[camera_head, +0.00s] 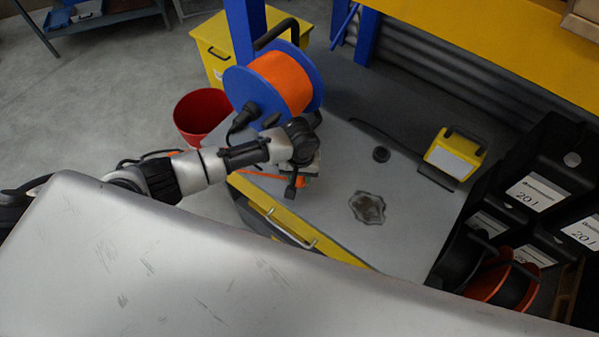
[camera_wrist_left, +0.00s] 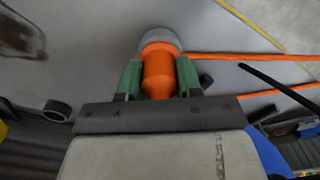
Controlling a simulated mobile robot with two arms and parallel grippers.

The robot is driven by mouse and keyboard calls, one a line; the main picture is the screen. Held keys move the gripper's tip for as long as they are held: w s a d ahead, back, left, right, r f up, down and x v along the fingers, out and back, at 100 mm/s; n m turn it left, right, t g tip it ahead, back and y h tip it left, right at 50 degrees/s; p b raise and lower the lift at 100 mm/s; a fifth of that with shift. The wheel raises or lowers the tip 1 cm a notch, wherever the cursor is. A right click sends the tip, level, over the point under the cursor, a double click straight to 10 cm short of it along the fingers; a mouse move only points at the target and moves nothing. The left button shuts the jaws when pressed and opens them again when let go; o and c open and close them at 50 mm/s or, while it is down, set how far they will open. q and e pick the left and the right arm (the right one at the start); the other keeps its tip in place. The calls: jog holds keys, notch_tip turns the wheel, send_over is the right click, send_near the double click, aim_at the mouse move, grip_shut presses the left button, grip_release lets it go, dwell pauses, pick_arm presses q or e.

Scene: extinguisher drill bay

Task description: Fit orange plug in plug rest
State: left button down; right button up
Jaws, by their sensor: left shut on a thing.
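The orange plug (camera_wrist_left: 159,72) is between the green fingers of my left gripper (camera_wrist_left: 160,80), which is shut on it in the left wrist view. A grey round piece (camera_wrist_left: 160,38) shows at the plug's far end; I cannot tell whether it is part of the plug or the plug rest. In the head view my left gripper (camera_head: 298,170) is over the left part of the grey bench top (camera_head: 340,185), and its wrist mostly hides the plug. My right gripper is not in view.
A blue reel with orange cable (camera_head: 285,82) stands behind my gripper. Orange cable (camera_wrist_left: 240,57) runs right. A yellow box-shaped device (camera_head: 454,154) stands at right, near black canisters (camera_head: 535,190). The bench middle is mostly clear.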

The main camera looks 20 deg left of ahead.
pick_arm(q)
jog(key=shift+f, duration=0.1)
jog(key=c, duration=0.7)
grip_release()
jog(key=shift+o, duration=0.2)
jog(key=shift+r+p, duration=4.5)
jog(key=shift+p, duration=0.55)
